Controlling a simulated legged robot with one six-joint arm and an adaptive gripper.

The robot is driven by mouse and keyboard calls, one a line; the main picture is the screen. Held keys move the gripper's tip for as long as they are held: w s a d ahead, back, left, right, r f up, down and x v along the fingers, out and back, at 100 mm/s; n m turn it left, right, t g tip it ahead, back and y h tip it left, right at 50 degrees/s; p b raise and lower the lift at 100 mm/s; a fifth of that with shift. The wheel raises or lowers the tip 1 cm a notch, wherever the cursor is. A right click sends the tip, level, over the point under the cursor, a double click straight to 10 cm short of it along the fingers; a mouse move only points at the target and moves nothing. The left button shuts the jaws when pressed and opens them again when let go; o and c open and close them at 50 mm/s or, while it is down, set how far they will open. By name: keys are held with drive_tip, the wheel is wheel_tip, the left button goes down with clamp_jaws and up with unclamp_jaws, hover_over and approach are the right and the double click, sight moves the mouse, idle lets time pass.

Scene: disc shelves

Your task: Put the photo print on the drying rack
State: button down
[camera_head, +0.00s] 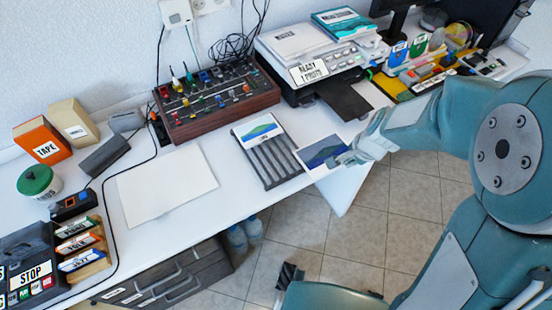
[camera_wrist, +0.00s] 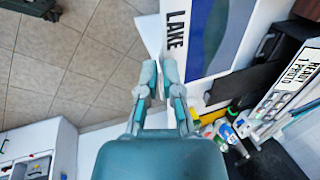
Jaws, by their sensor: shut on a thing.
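The photo print (camera_head: 320,150) has a blue picture and a white border. My gripper (camera_head: 350,158) is shut on its right edge and holds it over the table's front edge, just right of the rack. In the wrist view the print (camera_wrist: 222,30) shows a white strip reading LAKE beside my gripper (camera_wrist: 160,76). The drying rack (camera_head: 272,163) is a dark grey slatted frame on the white table. A card with a green and blue landscape (camera_head: 258,131) is at its back end. The slats in front of that card look bare.
A blank white sheet (camera_head: 166,184) lies left of the rack. A mixer with knobs (camera_head: 214,100) stands behind. A printer (camera_head: 318,68) with a dark tray (camera_head: 344,97) stands behind the print. Tiled floor lies beyond the table's front edge.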

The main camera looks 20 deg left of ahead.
sight(307, 156)
drive_tip(key=a+f, duration=0.1)
drive_tip(key=a, duration=0.2)
drive_tip(key=a+f, duration=0.2)
drive_tip(key=a, duration=0.1)
drive_tip(key=w+a+f, duration=0.1)
drive_tip(key=a, duration=0.2)
drive_tip(key=shift+f, duration=0.25)
drive_tip(key=a+f, duration=0.1)
drive_tip(key=f, duration=0.1)
drive_tip(key=a+f, duration=0.2)
drive_tip(key=shift+w+a, duration=0.15)
drive_tip(key=shift+a+f, duration=0.35)
drive_tip(key=shift+f, duration=0.15)
drive_tip(key=shift+a+f, duration=0.15)
drive_tip(key=shift+f, duration=1.45)
drive_tip(key=c, duration=0.8)
unclamp_jaws()
drive_tip(key=v, duration=1.2)
drive_tip(key=shift+w, duration=0.15)
